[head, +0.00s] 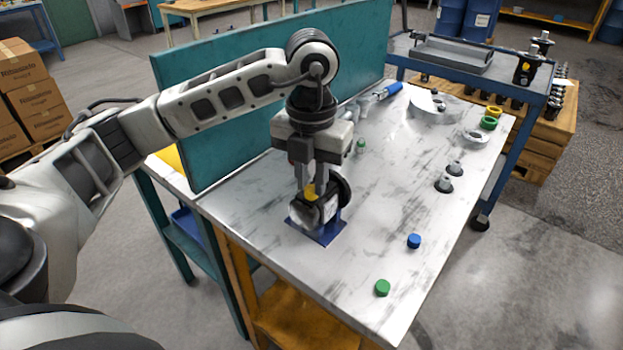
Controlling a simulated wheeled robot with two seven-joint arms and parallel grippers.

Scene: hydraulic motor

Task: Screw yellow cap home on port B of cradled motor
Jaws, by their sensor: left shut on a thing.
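The motor (327,212) sits in a blue cradle (327,236) near the left side of the light worktop. The yellow cap (310,191) shows at the top of the motor, between the fingers of my left gripper (311,190). My left gripper points straight down over the motor and is shut on the yellow cap. The fingers partly hide the cap and the port under it, so I cannot tell how deep the cap sits. My right gripper does not show.
A green cap (382,287) and a blue cap (414,241) lie on the worktop's near right part. Grey fittings (445,183) stand farther back, with green and yellow rings (489,122) near the far right corner. A teal panel (220,130) rises behind the motor. A blue cart (470,75) stands behind.

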